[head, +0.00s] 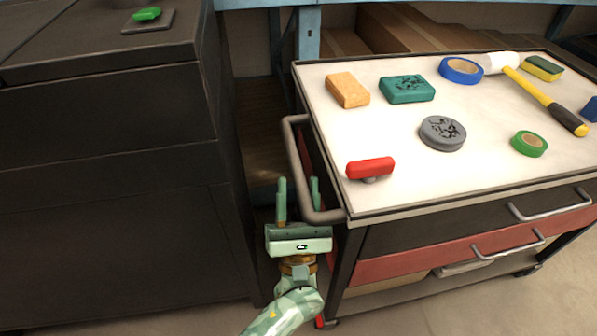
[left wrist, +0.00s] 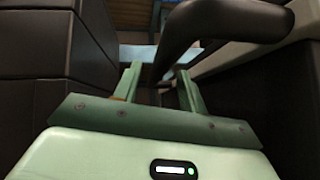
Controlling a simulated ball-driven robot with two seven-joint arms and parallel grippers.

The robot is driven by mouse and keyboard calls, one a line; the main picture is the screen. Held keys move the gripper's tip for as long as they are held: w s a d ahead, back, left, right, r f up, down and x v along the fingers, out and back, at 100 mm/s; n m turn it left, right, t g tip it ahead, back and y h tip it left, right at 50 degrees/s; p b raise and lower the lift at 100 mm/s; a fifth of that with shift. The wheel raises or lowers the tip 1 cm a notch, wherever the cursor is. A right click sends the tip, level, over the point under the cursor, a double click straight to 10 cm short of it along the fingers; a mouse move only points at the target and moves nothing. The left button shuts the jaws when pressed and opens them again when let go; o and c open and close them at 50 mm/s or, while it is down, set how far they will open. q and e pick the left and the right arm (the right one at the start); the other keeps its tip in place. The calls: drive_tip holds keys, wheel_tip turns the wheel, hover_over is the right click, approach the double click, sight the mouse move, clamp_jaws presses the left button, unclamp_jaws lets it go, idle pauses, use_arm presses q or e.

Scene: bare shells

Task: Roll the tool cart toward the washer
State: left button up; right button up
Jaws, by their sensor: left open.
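The tool cart (head: 420,187) stands on the right in the head view, with a pale top and dark and red drawers. Its grey side handle (head: 292,150) sticks out on the left. My left gripper (head: 298,183) is open beside the handle's lower bend, fingers pointing away from me. In the left wrist view the dark handle (left wrist: 200,30) comes down from the upper right, ahead of the gap between the fingers (left wrist: 160,82). I cannot tell whether it lies between them. No clear washer shows. My right gripper is out of view.
A dark cabinet (head: 105,130) stands close on the left, leaving a narrow gap to the cart. On the cart top lie a hammer (head: 540,92), tape rolls (head: 461,70), a red item (head: 370,168) and several blocks. Bare floor (head: 420,318) shows in front.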

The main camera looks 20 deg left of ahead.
sight(298, 174)
use_arm(q)
drive_tip(key=x, duration=0.3)
drive_tip(key=shift+w+a+r, duration=0.1)
drive_tip(key=shift+w, duration=0.05)
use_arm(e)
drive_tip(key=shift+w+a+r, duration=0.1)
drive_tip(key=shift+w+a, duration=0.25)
